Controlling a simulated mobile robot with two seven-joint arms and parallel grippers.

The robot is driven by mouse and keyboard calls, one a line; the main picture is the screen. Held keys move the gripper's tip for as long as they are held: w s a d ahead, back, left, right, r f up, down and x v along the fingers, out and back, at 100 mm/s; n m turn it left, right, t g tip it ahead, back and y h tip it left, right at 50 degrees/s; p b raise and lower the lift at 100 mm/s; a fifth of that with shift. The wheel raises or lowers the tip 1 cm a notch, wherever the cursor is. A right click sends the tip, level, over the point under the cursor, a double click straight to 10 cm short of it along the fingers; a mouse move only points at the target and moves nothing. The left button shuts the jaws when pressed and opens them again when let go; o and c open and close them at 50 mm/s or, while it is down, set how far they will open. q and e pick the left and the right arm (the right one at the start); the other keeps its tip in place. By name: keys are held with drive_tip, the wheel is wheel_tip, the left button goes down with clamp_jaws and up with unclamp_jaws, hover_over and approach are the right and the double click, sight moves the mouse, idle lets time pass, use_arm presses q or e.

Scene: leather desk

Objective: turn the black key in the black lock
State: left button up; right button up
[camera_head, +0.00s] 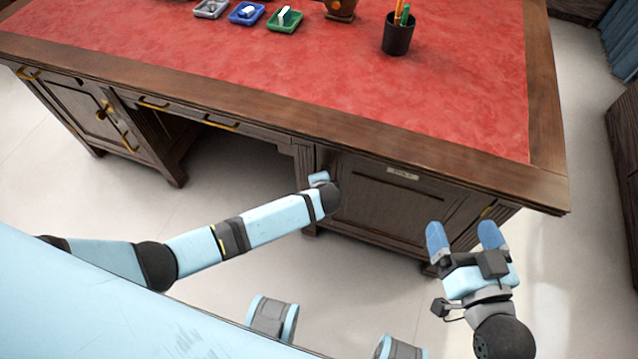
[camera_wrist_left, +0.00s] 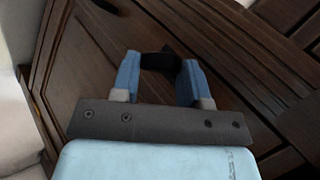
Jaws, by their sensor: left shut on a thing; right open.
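In the left wrist view, my left gripper (camera_wrist_left: 158,68) is shut on a black key (camera_wrist_left: 160,62), of which a dark, flat part shows between the blue fingers. The key is in front of a dark wooden cabinet door (camera_wrist_left: 215,60). The black lock cannot be made out; the fingers and key cover that spot. In the head view, my left arm reaches to the left edge of the desk's right cabinet door (camera_head: 385,205), and its wrist hides the key. My right gripper (camera_head: 465,236) is open and empty, in front of the desk's right end.
The desk (camera_head: 330,92) has a red leather top with a wooden rim. Grey (camera_head: 211,9), blue (camera_head: 246,13) and green (camera_head: 285,20) trays and a pen cup (camera_head: 398,36) stand on it. A label plate (camera_head: 403,173) is on the door. The knee space (camera_head: 235,155) is open.

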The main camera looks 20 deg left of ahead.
use_arm(q)
drive_tip(key=shift+d+m+y, duration=0.1)
drive_tip(key=shift+m+y, duration=0.2)
drive_tip(key=shift+y, duration=0.5)
drive_tip(key=shift+f, duration=0.1)
drive_tip(key=shift+d+y, duration=0.15)
drive_tip(key=shift+y, duration=0.25)
drive_tip(key=shift+m+t+y, duration=0.3)
drive_tip(key=shift+m+y, duration=0.2)
drive_tip(key=shift+y, duration=0.3)
drive_tip(key=shift+f+b, duration=0.1)
drive_tip(key=shift+b, duration=0.2)
